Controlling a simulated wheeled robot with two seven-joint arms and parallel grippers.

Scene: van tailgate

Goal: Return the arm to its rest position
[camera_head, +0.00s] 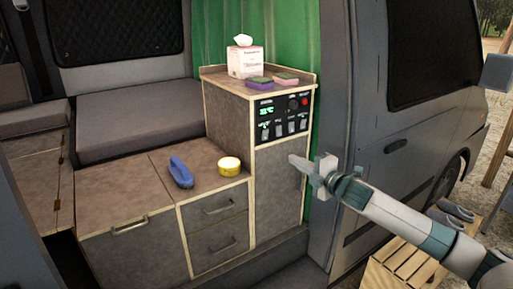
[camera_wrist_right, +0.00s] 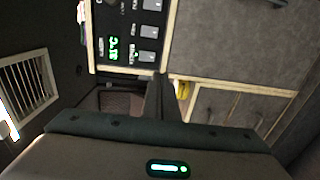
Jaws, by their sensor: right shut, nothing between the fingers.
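My right arm comes in from the lower right in the head view. Its gripper (camera_head: 298,161) is shut and empty, in front of the grey cabinet door (camera_head: 278,190) below the control panel (camera_head: 284,117). In the right wrist view the closed fingers (camera_wrist_right: 163,98) point at the cabinet, with the panel's switches (camera_wrist_right: 148,31) and green display at upper left. I cannot tell the exact gap between fingertips and cabinet. My left gripper is not in view.
A blue object (camera_head: 181,172) and a yellow round tin (camera_head: 230,166) lie on the low counter (camera_head: 140,197). A tissue box (camera_head: 245,60) and sponges (camera_head: 259,83) sit on the tall cabinet. The van's door (camera_head: 395,145) and a slatted wooden crate (camera_head: 403,262) are at right, near my arm.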

